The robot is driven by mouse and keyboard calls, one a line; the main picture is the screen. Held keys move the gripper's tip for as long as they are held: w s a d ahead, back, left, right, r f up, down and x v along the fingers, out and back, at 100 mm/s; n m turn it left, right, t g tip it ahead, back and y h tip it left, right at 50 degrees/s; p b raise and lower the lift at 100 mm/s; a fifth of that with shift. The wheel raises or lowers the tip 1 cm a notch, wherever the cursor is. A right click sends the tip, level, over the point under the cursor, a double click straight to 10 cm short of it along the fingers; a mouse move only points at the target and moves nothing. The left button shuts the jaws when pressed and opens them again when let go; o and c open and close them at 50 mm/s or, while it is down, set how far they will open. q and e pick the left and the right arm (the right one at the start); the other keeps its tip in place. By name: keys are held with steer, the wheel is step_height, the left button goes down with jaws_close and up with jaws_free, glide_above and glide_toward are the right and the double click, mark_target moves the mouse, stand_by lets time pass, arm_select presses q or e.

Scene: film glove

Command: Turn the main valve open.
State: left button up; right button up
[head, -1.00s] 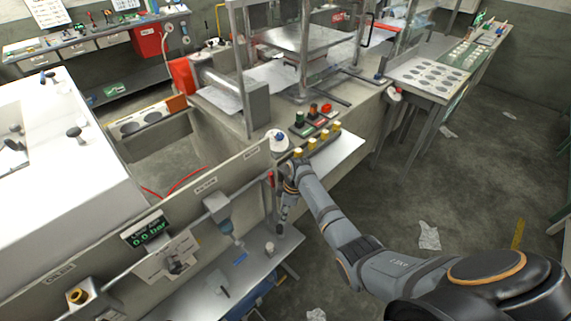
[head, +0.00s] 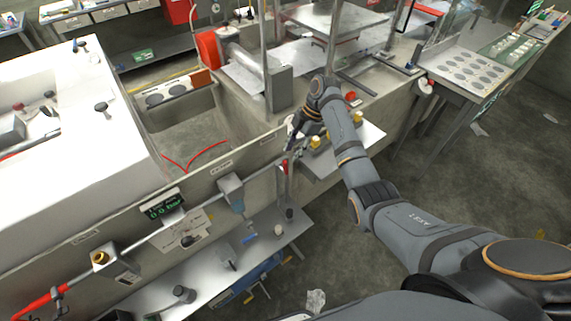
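My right gripper (head: 291,146) hangs from my arm, fingers down, beside the grey wall at the pipe's right end. Its fingers are small and partly hidden by the wrist, so their opening is unclear. A small red handle (head: 285,167) on an upright fitting sits just below the fingertips; I cannot tell whether they touch. Another red lever or pipe section (head: 40,304) lies along the pipe at the lower left. No readable label shows which one is the main valve. A display (head: 163,206) on the wall reads about 0.0 bar. My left gripper is out of view.
Yellow-topped knobs (head: 358,118) stand on a ledge by my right forearm. A metal shelf (head: 205,270) with small parts runs below the pipe. A grey-blue box (head: 231,187) and a brass-capped fitting (head: 101,258) sit on the pipe. A frame post (head: 265,40) rises behind.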

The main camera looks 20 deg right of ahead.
mark_target(285, 166)
steer(key=p+x, duration=0.1)
steer(key=x, duration=0.5)
steer(key=shift+s+a+f+p, duration=0.1)
steer(key=shift+a+f+p, duration=0.1)
steer(key=shift+f+p, duration=0.1)
steer(key=shift+a+f, duration=0.2)
steer(key=shift+f, duration=0.45)
jaws_close()
